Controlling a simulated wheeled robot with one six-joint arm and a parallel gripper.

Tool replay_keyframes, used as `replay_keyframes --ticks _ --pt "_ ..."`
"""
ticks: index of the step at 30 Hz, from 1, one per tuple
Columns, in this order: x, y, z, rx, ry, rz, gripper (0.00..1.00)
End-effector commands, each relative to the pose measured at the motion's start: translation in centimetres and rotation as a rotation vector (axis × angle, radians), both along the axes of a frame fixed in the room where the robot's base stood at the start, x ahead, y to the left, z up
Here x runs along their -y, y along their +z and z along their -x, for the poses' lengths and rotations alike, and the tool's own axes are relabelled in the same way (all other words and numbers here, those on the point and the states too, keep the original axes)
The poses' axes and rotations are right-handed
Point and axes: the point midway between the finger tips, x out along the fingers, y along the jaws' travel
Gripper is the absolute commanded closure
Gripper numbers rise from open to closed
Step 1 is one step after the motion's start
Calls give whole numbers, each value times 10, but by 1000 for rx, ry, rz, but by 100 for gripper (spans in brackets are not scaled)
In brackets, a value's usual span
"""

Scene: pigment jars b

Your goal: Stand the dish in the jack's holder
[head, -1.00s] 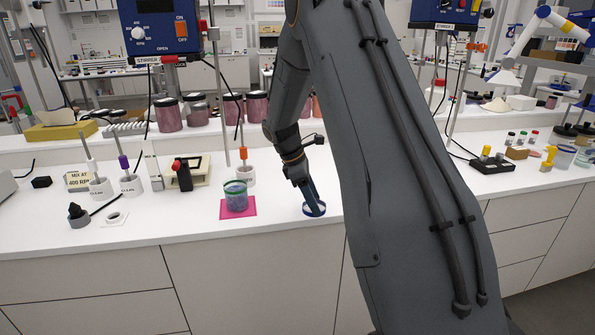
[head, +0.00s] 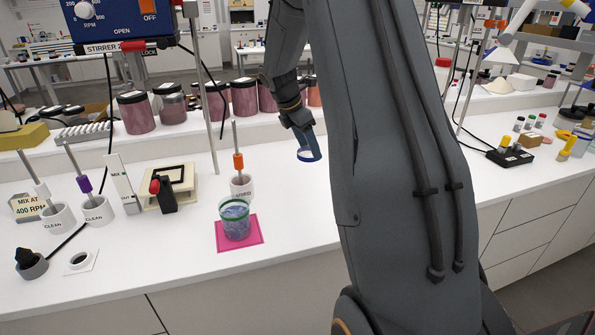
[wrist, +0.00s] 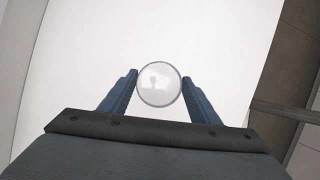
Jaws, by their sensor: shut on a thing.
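The dish is a small, round, clear disc (wrist: 160,84) between my gripper's two blue fingers in the wrist view. My gripper (head: 309,150) is shut on it, and the dish (head: 309,156) shows as a pale oval below the fingers in the head view. It seems to be held above the white bench, but the exact gap is hard to tell. I cannot make out the jack's holder for certain. A cream block with a dark-framed plate (head: 172,173) stands on the bench to the left of my gripper.
A green-rimmed beaker of blue liquid (head: 235,223) stands on a pink mat (head: 223,243). Behind it is a white "USED" cup (head: 242,187). "CLEAN" cups (head: 60,219) stand left. Lidded pink jars (head: 136,115) line the back. Stirrer stands rise behind. Bare bench lies right of the mat.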

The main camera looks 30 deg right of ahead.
Motion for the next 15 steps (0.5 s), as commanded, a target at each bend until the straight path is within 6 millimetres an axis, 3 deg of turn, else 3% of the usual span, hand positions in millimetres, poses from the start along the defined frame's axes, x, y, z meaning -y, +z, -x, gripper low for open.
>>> replay_keyframes --ticks 9,15 --pt "2 -46 2 -5 4 -1 68" --pt "2 -61 1 -3 3 -1 68"
